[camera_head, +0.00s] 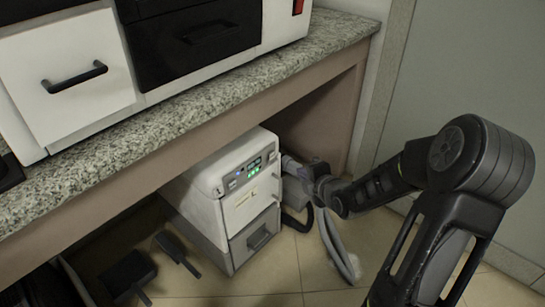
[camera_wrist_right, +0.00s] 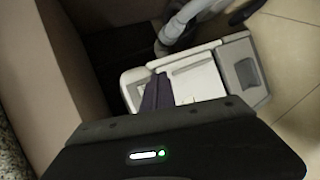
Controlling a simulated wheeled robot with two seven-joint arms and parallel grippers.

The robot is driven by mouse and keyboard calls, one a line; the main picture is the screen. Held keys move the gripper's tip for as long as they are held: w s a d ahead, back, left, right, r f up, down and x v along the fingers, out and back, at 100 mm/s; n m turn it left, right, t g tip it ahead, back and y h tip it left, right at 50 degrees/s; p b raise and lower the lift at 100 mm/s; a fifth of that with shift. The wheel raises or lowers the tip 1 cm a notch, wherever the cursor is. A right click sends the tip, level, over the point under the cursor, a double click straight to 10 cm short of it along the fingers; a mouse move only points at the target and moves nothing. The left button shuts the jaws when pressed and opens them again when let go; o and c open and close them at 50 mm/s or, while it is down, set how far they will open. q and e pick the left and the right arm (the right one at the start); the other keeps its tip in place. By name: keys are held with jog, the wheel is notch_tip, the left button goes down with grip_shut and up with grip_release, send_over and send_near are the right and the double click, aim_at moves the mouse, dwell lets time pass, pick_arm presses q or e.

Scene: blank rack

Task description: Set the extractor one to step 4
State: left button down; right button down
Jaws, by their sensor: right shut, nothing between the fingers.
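The extractor (camera_head: 208,210) is a white box with a grey drawer, standing on the floor under the counter. Its panel (camera_head: 250,168) has a small display, a blue light and green lights; I cannot read a step number. In the right wrist view the extractor (camera_wrist_right: 198,78) lies beyond my fingers. My right gripper (camera_head: 318,176) is beside the extractor's right side in the head view. In the right wrist view the right gripper (camera_wrist_right: 156,82) is shut and empty, its fingers overlapping the white casing. I cannot tell whether they touch it. My left gripper does not show clearly.
The granite counter (camera_head: 190,115) overhangs the extractor. A grey hose (camera_head: 335,240) hangs beside the extractor, and a pale pipe (camera_wrist_right: 182,25) runs behind it. Dark flat pieces (camera_head: 130,272) show low at the left. Open tiled floor (camera_head: 300,265) lies in front.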

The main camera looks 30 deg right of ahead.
aim_at(272, 155)
jog(key=w+a+b, duration=0.2)
jog(key=w+b, duration=0.2)
jog(key=w, duration=0.3)
jog(key=shift+w, duration=0.15)
jog(key=shift+a, duration=0.1)
dwell(1.8)
jog(key=shift+w+a+b, duration=0.15)
jog(key=shift+w+b, duration=0.25)
jog(key=shift+b, duration=0.3)
